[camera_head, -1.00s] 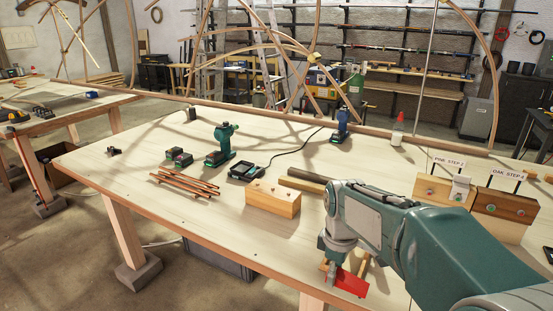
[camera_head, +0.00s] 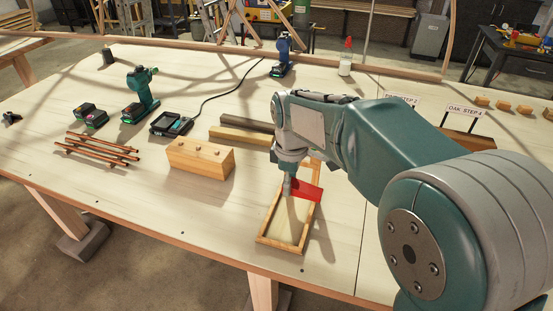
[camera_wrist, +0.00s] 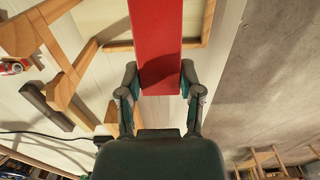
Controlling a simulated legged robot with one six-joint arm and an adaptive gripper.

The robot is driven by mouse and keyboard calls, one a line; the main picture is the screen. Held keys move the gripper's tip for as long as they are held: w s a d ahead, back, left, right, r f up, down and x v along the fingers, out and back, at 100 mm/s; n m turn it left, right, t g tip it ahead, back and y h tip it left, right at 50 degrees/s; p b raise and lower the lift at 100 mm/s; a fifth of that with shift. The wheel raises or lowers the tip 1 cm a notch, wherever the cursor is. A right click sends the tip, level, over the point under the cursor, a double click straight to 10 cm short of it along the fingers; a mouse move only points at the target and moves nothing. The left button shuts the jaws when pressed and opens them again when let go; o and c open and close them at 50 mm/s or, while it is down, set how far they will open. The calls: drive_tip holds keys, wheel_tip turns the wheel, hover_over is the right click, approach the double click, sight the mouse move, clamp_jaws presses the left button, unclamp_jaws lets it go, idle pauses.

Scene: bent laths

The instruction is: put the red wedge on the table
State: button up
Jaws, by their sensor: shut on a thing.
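The red wedge (camera_head: 305,191) is held by my gripper (camera_head: 288,185) above the shallow wooden frame tray on the table. In the wrist view the red wedge (camera_wrist: 157,45) lies between the two fingers of my gripper (camera_wrist: 160,88), which are closed on its sides. The table (camera_head: 180,235) is a large pale wooden top. I cannot tell exactly how high the wedge is above it.
The wooden frame tray (camera_head: 262,240) lies below the wedge, near the front edge. A wooden block (camera_head: 200,160), copper-coloured rods (camera_head: 95,148), a charger (camera_head: 171,124) and a drill (camera_head: 141,95) stand to the left. The front left tabletop is clear.

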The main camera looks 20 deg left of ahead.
drive_tip(key=shift+s+d, duration=0.1)
drive_tip(key=s+d+f, duration=0.3)
drive_tip(key=d+f, duration=0.1)
drive_tip(key=d, duration=0.4)
hover_over(333, 253)
drive_tip(key=f, duration=0.5)
drive_tip(key=shift+w+a, duration=0.2)
drive_tip(key=shift+a, duration=0.2)
drive_tip(key=shift+s+d+f, duration=0.1)
drive_tip(key=shift+d+f, duration=0.15)
drive_tip(key=shift+f, duration=0.8)
drive_tip(key=shift+s+d+f, duration=0.1)
drive_tip(key=shift+d+f, duration=0.1)
drive_tip(key=shift+f, duration=0.8)
drive_tip(key=o, duration=1.1)
wheel_tip(333, 253, up, 12)
drive_tip(key=shift+r, duration=0.1)
